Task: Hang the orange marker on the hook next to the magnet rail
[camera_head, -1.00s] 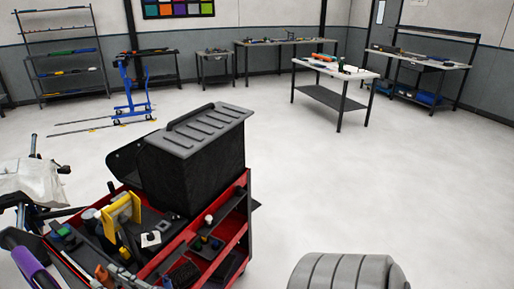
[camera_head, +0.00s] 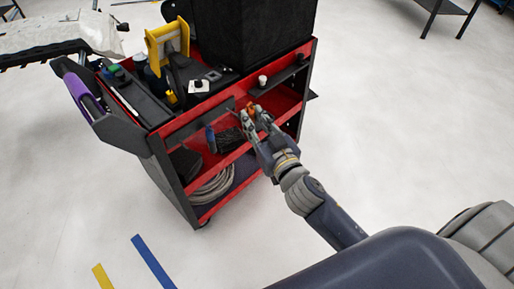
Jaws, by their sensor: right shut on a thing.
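My right gripper (camera_head: 257,118) is in front of the open side of the red and black cart (camera_head: 243,148), at about the height of its upper shelf. It is shut on a small orange thing, which looks like the orange marker (camera_head: 251,107); only a small part shows between the fingers. A dark strip (camera_head: 198,122) runs along the cart's side left of the gripper and may be the magnet rail, but I cannot tell. I cannot make out the hook. My left gripper is not in view.
A yellow holder (camera_head: 166,45) and a black box (camera_head: 265,35) stand on the cart. A purple roll (camera_head: 83,98) is at its left end. A blue object (camera_head: 211,138) and a coiled cable (camera_head: 212,187) sit on its shelves. Open floor lies in front.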

